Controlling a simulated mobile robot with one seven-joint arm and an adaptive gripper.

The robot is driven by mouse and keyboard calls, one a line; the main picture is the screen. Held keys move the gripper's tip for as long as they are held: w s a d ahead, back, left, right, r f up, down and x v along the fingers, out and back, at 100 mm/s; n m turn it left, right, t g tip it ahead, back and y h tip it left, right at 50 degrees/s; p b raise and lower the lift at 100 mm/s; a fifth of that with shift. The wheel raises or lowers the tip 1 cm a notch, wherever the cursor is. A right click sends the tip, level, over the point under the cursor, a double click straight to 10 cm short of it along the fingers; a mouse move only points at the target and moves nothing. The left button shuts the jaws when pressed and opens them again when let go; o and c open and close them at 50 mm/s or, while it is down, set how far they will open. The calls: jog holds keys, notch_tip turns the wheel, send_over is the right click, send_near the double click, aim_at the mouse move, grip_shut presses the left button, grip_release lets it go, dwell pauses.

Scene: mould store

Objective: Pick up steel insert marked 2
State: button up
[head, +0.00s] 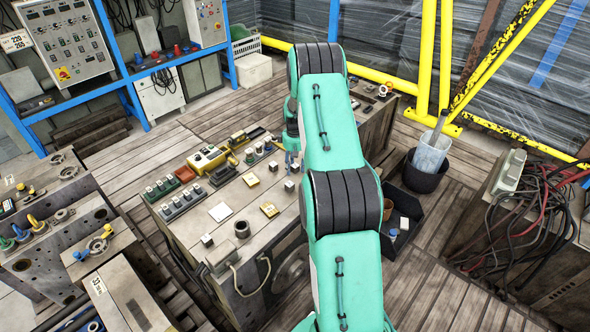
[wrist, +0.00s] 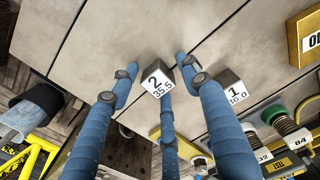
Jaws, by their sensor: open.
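The steel insert marked 2 (wrist: 157,80) is a small metal block with a white label reading 2 and 35.5, in the middle of the wrist view. My gripper (wrist: 155,68) has three blue fingers, spread open around and in front of this insert. One finger partly overlaps its lower edge; I cannot tell whether any finger touches it. A similar steel insert marked 1 (wrist: 228,84), labelled 36.0, stands to the right, behind the right finger. In the head view my arm hides most of the gripper, and the small blocks' numbers are too small to read.
The workbench top (head: 232,190) holds several small blocks, a yellow box (head: 207,158), dark block racks (head: 183,203) and a dark cup (head: 242,229). In the wrist view, spring-like parts (wrist: 287,125) and a yellow-framed label (wrist: 306,40) lie right.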

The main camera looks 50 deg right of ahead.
aim_at(294, 165)
jog(key=shift+c, duration=0.2)
grip_shut()
jog(key=shift+r, duration=0.45)
notch_tip(294, 165, up, 3)
jog(key=shift+w+r+p, duration=0.1)
jog(key=shift+p, duration=0.65)
jog(key=s+a+p, duration=0.1)
jog(key=s+a, duration=0.2)
jog(key=s, duration=0.1)
jog(key=s+a, duration=0.3)
jog(key=s, duration=0.1)
jog(key=s+a+r+p, duration=0.1)
jog(key=s+a, duration=0.3)
jog(key=shift+s+p, duration=0.25)
jog(key=shift+p, duration=0.1)
